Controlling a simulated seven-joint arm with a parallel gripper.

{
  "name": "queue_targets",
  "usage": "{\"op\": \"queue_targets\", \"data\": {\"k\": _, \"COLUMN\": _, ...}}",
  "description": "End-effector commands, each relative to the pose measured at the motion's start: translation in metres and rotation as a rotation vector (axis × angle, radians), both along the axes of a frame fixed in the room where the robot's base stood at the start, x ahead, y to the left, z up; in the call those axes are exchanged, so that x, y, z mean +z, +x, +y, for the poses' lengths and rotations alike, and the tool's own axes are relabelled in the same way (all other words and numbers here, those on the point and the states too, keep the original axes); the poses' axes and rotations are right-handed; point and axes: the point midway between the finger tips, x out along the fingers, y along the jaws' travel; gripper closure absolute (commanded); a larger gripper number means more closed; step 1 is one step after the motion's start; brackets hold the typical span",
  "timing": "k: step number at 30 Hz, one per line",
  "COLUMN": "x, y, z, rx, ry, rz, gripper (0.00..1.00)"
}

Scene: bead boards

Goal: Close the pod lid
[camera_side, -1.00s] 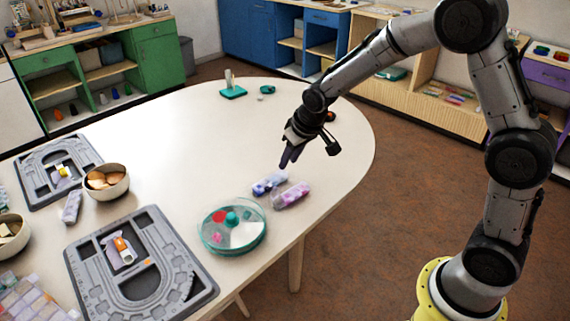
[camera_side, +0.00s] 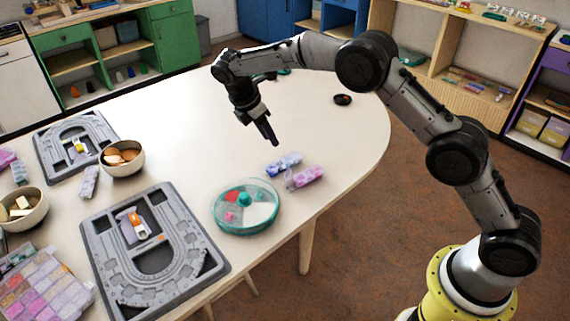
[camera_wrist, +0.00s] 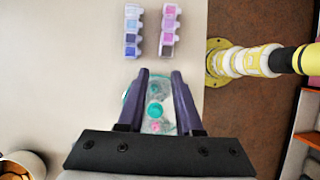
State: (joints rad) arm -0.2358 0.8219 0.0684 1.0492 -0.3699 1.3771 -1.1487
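A round clear dish with a teal rim and teal centre knob (camera_side: 246,207) sits near the table's front edge. In the wrist view the dish (camera_wrist: 155,110) appears between and beyond my fingers. Two small segmented bead pods lie beside it, one blue (camera_side: 284,162) and one pink-purple (camera_side: 304,177). In the wrist view the blue pod (camera_wrist: 132,32) and pink pod (camera_wrist: 169,30) lie ahead of the fingertips. I cannot clearly tell which lid stands open. My gripper (camera_side: 272,143) is above the table, fingers pointing down. In the wrist view my gripper (camera_wrist: 160,73) is open and empty.
Grey bead boards lie front left (camera_side: 208,268) and back left (camera_side: 45,150). Bowls stand at the left (camera_side: 134,168) (camera_side: 40,205), with a compartment box (camera_side: 45,290) in front. A small dark item (camera_side: 342,99) is at the back right. The table's middle is mostly clear.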

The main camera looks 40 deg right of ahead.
Motion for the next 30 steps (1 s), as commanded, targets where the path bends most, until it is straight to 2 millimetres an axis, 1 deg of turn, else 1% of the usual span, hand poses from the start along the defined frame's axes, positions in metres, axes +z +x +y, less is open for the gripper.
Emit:
{"op": "queue_targets", "data": {"k": 5, "x": -0.018, "y": -0.002, "z": -0.007, "rx": 0.001, "ry": -0.001, "rz": 0.004, "gripper": 0.66}}
{"op": "queue_targets", "data": {"k": 15, "x": -0.079, "y": -0.007, "z": -0.032, "rx": -0.002, "ry": 0.000, "rz": 0.004, "gripper": 0.66}}
{"op": "queue_targets", "data": {"k": 21, "x": -0.108, "y": -0.008, "z": -0.044, "rx": -0.002, "ry": 0.001, "rz": 0.001, "gripper": 0.66}}
{"op": "queue_targets", "data": {"k": 25, "x": -0.120, "y": -0.009, "z": -0.049, "rx": -0.001, "ry": 0.001, "rz": 0.000, "gripper": 0.66}}
{"op": "queue_targets", "data": {"k": 30, "x": -0.125, "y": -0.009, "z": -0.051, "rx": -0.001, "ry": 0.001, "rz": -0.001, "gripper": 0.66}}
